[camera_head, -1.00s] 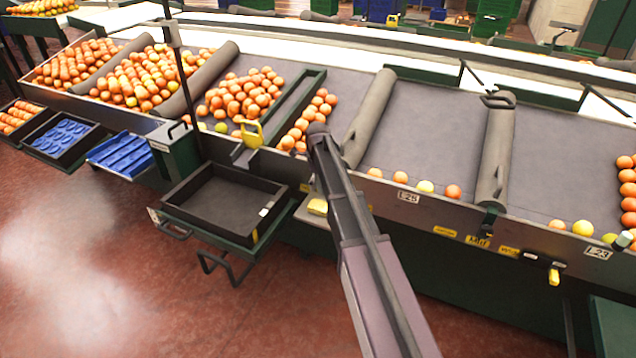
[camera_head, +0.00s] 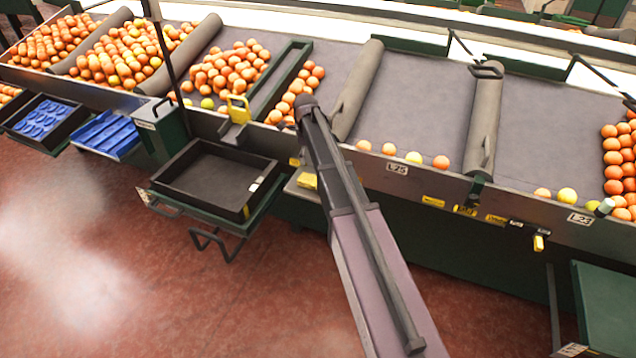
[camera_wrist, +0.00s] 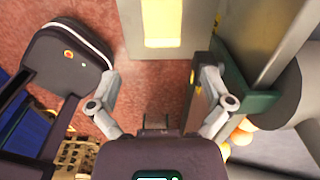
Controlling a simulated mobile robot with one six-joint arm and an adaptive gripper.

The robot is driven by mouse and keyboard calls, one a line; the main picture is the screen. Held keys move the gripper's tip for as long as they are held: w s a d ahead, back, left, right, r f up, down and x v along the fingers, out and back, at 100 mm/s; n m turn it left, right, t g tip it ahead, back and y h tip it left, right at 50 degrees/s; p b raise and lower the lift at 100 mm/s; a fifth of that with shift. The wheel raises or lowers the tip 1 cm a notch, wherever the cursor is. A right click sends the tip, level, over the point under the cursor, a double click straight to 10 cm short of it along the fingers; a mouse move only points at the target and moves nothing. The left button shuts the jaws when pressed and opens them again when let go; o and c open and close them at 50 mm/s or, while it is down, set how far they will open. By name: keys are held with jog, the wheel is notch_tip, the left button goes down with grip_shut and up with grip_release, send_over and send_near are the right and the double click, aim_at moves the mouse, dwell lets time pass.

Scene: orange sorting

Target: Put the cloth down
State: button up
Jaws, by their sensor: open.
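A folded yellow thing (camera_head: 307,181), possibly the cloth, lies on a small grey ledge (camera_head: 296,188) at the front of the sorting table. A pale yellow patch on a grey panel (camera_wrist: 162,22) shows at the top of the wrist view; it looks like the same thing, but I cannot be sure. My gripper (camera_wrist: 160,78) has its two fingers spread wide with nothing between them, only red floor behind. The yellow patch is apart from both fingers. In the head view my arm crosses the middle and the fingers are hidden.
A black case (camera_wrist: 68,62) is close to the left finger. Red floor is open at the left.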

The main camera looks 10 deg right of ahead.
jog(key=s+n, duration=2.5)
jog(key=s, duration=0.4)
jog(key=shift+s, duration=0.2)
jog(key=shift+d, duration=0.1)
notch_tip(320, 180, up, 7)
jog(key=p, duration=0.7)
jog(key=shift+w, duration=0.1)
jog(key=w+f+n+b, duration=0.2)
jog(key=w+n, duration=0.3)
jog(key=w, duration=0.9)
jog(key=w+f+n+b, duration=0.2)
jog(key=w+n, duration=0.3)
jog(key=w, duration=1)
jog(key=shift+w+f+n+b, duration=0.3)
jog(key=shift+n, duration=0.1)
